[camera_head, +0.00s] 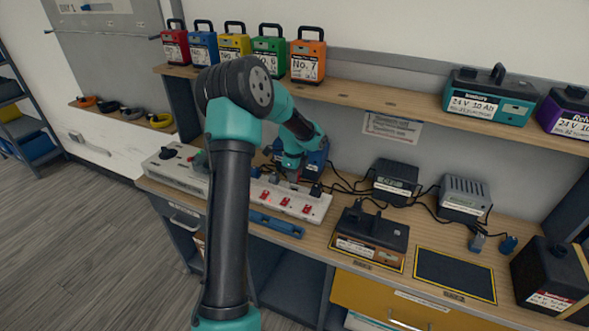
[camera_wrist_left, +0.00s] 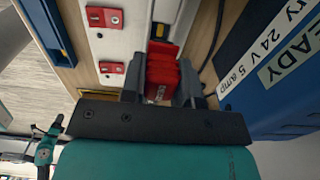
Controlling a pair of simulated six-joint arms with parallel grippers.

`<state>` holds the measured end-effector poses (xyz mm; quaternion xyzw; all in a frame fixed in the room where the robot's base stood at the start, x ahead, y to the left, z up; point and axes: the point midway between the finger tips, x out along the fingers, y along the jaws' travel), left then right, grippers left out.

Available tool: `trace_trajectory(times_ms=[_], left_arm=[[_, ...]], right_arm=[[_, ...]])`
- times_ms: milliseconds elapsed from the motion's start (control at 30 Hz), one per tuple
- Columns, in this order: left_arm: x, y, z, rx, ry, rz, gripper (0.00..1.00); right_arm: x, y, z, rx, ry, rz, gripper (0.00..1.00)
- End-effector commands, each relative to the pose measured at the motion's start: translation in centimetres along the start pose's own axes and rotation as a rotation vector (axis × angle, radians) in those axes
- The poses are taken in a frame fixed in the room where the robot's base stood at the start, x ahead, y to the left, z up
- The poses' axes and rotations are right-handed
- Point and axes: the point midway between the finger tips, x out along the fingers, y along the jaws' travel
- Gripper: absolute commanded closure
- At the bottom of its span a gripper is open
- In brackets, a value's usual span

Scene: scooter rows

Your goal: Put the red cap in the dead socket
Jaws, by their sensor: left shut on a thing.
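My left gripper (camera_head: 293,178) is over the white socket strip (camera_head: 318,208) on the workbench. In the left wrist view, my left gripper (camera_wrist_left: 162,78) is shut on a red cap (camera_wrist_left: 161,76), which sits between the two fingers. The white strip (camera_wrist_left: 122,42) lies beyond the fingers, with red switches (camera_wrist_left: 104,17) along one side. A small dark and yellow part (camera_wrist_left: 158,31) shows just past the cap. The cap and fingers hide part of the strip. I cannot tell which socket is dead, or whether the cap touches the strip. My right gripper is not in view.
A blue battery (camera_wrist_left: 285,80) stands close beside the gripper. A black plug (camera_head: 316,190) is at the strip's right end. Chargers (camera_head: 396,180) and cables lie to the right. A blue tray (camera_head: 276,225) lies in front of the strip. A shelf (camera_head: 390,98) runs above.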

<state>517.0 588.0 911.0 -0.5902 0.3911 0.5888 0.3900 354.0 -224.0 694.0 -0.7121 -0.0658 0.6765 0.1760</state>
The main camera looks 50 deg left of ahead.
Motion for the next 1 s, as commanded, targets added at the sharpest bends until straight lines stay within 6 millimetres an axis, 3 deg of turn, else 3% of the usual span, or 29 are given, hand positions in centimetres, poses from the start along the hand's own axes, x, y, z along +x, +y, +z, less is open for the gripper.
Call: trace_trajectory(times_ms=[300, 1000], left_arm=[[2.0, 0.0, 0.0, 0.000, 0.000, 0.000, 0.94], [2.1, 0.0, -0.1, 0.000, 0.000, -0.001, 0.94]], right_arm=[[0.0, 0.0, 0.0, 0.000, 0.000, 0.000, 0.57], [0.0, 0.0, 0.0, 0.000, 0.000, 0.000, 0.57]])
